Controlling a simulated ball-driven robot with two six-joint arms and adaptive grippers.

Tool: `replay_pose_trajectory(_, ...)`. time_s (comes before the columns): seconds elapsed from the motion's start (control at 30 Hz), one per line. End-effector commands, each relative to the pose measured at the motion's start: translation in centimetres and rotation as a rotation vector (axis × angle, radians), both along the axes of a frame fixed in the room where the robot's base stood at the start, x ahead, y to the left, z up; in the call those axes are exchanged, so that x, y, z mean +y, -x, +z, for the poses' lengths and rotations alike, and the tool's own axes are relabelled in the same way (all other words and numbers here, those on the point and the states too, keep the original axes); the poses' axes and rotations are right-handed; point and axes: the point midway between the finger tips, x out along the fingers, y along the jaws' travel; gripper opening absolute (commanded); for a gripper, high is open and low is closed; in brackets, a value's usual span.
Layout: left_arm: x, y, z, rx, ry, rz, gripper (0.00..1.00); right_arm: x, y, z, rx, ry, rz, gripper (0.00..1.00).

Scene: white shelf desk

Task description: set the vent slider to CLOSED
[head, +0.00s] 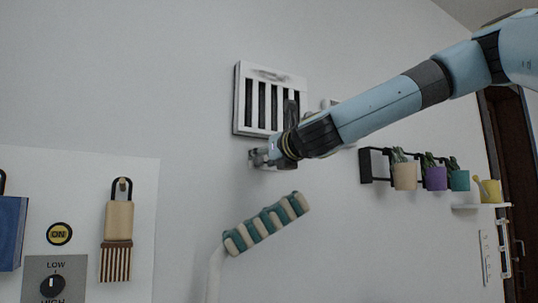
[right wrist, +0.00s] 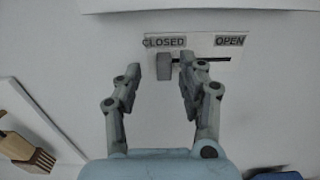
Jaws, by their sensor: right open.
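The vent (head: 242,100), a white frame with dark vertical slots, is on the wall in the head view. My right gripper (head: 258,157) is at the wall just below it, and the slider cannot be made out there. In the right wrist view a pale slider plate (right wrist: 205,44) reads CLOSED at left and OPEN at right, with a dark slot below the words. The grey slider knob (right wrist: 163,67) is at the slot's left end, under CLOSED. My right gripper (right wrist: 160,78) is open, one finger on each side of the knob; contact is unclear. My left gripper is not in view.
A striped green and cream cushion-like piece (head: 266,224) is below the gripper. A brush (head: 118,222), an ON button (head: 59,234) and a LOW/HIGH dial (head: 52,286) are at lower left. Potted plants (head: 405,176) hang at right. The wall left of the vent is bare.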

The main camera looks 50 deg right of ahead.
Motion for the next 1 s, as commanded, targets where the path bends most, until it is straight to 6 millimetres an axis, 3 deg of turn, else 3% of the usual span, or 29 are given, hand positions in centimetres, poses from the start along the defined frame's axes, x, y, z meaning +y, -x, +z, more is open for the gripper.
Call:
replay_pose_trajectory(0.2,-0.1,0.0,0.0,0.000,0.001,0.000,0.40,1.3,3.2,0.1,-0.006,-0.011,0.006,0.40)
replay_pose_trajectory(0.4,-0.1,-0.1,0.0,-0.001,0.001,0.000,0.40,1.5,4.6,0.1,-0.006,-0.009,-0.001,0.40)
replay_pose_trajectory(1.0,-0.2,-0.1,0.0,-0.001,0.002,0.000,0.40,2.0,5.3,0.0,0.002,0.002,0.003,0.40)
